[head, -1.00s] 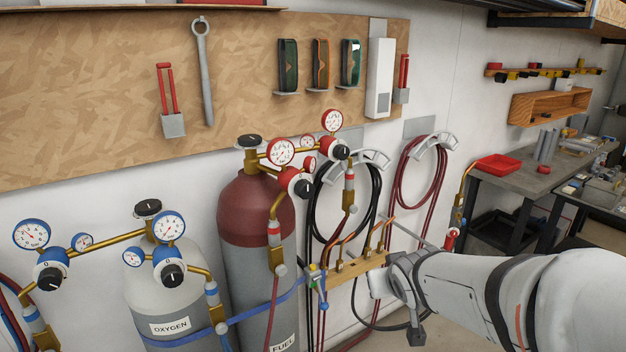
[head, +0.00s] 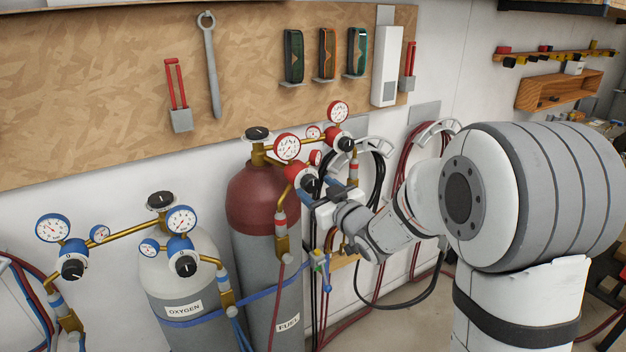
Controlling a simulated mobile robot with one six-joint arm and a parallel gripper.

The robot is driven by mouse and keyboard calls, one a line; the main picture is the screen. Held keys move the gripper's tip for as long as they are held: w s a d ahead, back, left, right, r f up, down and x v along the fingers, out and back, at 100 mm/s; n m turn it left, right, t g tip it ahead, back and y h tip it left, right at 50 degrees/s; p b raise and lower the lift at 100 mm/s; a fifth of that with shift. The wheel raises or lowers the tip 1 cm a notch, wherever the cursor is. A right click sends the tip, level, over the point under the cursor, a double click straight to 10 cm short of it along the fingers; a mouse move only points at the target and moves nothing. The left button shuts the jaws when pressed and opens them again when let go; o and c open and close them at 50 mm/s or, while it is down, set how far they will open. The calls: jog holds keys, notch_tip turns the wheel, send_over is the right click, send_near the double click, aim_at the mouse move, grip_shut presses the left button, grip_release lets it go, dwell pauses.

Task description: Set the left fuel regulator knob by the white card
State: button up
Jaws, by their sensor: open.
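The left fuel regulator (head: 294,170) is a red and brass body with red-rimmed gauges, left of the other fuel regulator above the maroon-topped fuel cylinder (head: 262,200). Its black knob (head: 309,184) faces forward and right, partly covered by my gripper. My gripper (head: 322,189) is open, with its jaws close to this knob. I cannot tell whether the jaws are around the knob or just beside it, or whether they touch. The knob's mark is not readable here. I cannot pick out a white card with certainty.
The second fuel regulator knob (head: 346,144) is close above and right of my gripper. A brass manifold (head: 343,262) and hoses hang below. The oxygen cylinder (head: 185,275), with blue-rimmed gauges, stands at left.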

aim_at(314, 186)
jog(key=shift+p+x, duration=0.35)
jog(key=shift+x, duration=1.4)
